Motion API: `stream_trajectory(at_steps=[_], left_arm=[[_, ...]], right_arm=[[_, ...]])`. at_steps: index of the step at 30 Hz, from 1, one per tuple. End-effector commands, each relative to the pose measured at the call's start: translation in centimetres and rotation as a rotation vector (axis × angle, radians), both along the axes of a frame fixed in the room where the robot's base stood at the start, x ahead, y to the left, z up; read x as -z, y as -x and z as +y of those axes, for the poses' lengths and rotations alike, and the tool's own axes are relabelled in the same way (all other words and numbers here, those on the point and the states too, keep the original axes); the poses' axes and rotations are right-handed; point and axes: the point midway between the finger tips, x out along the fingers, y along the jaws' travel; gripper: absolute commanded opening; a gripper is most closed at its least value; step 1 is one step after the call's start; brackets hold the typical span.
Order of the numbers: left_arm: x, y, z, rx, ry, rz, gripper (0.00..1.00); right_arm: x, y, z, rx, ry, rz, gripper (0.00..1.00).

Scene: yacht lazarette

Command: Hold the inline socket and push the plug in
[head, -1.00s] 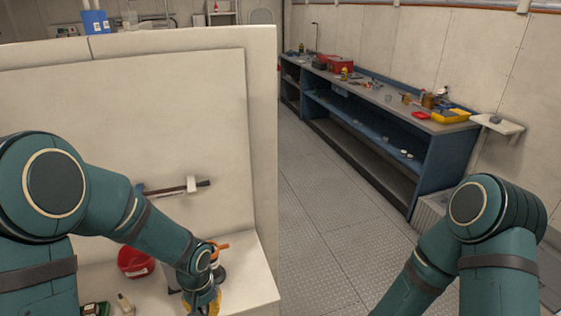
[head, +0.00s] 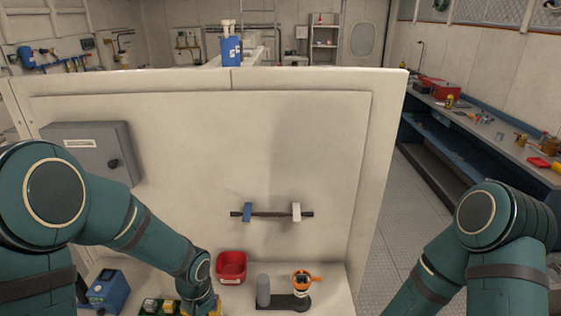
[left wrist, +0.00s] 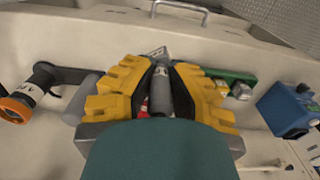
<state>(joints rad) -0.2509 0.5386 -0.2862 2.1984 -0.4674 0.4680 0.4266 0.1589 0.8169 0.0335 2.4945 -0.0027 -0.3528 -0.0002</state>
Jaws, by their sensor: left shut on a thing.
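My left gripper (left wrist: 160,90), with yellow fingers, is shut on a dark grey cylindrical piece (left wrist: 160,100) in the left wrist view. I cannot tell whether this piece is the inline socket or the plug. In the head view my left gripper (head: 203,306) is low over the counter, mostly hidden by the arm and the frame edge. A black fitting with an orange ring (head: 302,279) stands on the counter beside a grey upright cylinder (head: 263,290). The fitting also shows in the left wrist view (left wrist: 45,80). My right gripper is out of frame.
A red bin (head: 231,265) is at the back of the counter. A green tray (left wrist: 228,75) with small parts and a blue device (head: 109,290) are left of my gripper. A bar (head: 272,213) sits on the upright panel (head: 200,150). A workbench (head: 470,118) is at right.

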Motion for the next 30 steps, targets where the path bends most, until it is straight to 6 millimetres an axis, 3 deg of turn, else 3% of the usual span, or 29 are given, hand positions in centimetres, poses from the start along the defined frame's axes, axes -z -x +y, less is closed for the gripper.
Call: stream_trajectory(at_steps=[11, 16, 20, 24, 30], left_arm=[[0.0, -0.1, -0.1, 0.000, -0.001, -0.001, 0.00], [0.0, -2.2, -1.6, 0.003, -0.011, -0.007, 0.00], [-0.4, -5.7, -4.9, 0.007, -0.024, -0.015, 0.00], [-1.0, -9.0, -9.5, 0.005, -0.030, -0.018, 0.00], [-2.2, -11.8, -15.7, 0.004, -0.024, -0.018, 0.00]], right_arm=[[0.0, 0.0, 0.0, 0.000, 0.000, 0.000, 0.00], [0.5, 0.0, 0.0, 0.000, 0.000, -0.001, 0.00], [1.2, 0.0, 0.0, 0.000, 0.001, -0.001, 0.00], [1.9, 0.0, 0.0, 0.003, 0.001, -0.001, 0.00], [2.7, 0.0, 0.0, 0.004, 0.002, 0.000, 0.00]])
